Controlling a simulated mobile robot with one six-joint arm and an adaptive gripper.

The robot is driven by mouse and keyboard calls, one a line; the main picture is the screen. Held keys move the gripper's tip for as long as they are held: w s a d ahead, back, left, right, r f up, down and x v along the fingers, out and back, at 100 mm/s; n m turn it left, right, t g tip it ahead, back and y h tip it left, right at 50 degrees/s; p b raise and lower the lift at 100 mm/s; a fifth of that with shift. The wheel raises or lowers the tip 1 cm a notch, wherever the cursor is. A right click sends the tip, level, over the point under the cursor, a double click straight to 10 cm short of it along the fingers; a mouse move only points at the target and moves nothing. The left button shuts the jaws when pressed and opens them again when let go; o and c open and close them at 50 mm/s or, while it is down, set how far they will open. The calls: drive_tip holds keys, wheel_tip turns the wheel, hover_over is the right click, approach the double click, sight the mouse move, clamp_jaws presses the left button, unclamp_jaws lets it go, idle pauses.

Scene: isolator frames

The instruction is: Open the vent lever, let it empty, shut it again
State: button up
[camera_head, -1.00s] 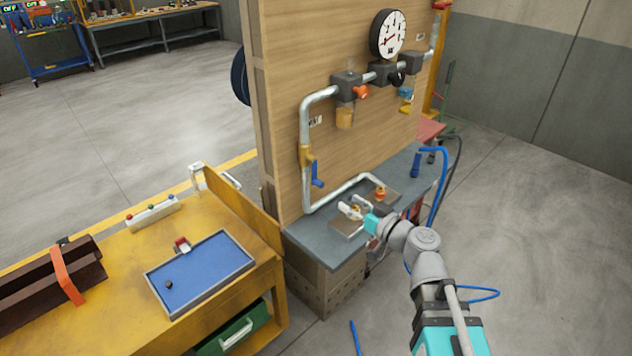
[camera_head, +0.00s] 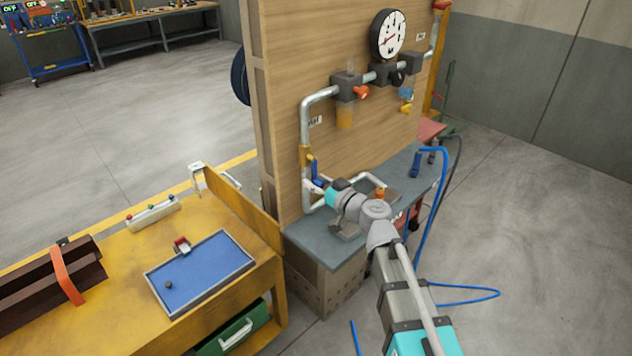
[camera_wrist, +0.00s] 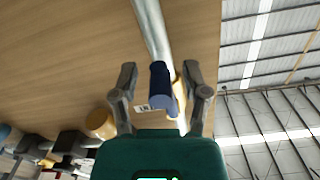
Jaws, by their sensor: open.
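A lever with a blue handle (camera_head: 315,168) sits on a brass-coloured valve body (camera_head: 304,156), low on the vertical pipe at the left of the wooden panel. The handle hangs down along the pipe. My gripper (camera_head: 313,187) is at its lower end. In the wrist view the blue handle (camera_wrist: 160,80) lies between the two spread fingers of my gripper (camera_wrist: 160,92), with a gap visible on the left. The fingers are open; whether the right one touches the handle I cannot tell. A round white gauge (camera_head: 389,34) with a red needle hangs at the panel's top.
The wooden panel (camera_head: 285,120) stands close behind the lever. Along the upper pipe are a red-orange knob (camera_head: 361,92) and an amber bowl (camera_head: 344,118). The grey bench (camera_head: 315,246) lies below my wrist. A yellow table (camera_head: 110,270) with a blue tray (camera_head: 248,265) stands left.

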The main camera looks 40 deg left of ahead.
drive_tip(key=shift+c, duration=0.2)
clamp_jaws()
drive_tip(key=shift+s+a, duration=0.1)
drive_tip(key=shift+a, duration=0.1)
idle(0.4)
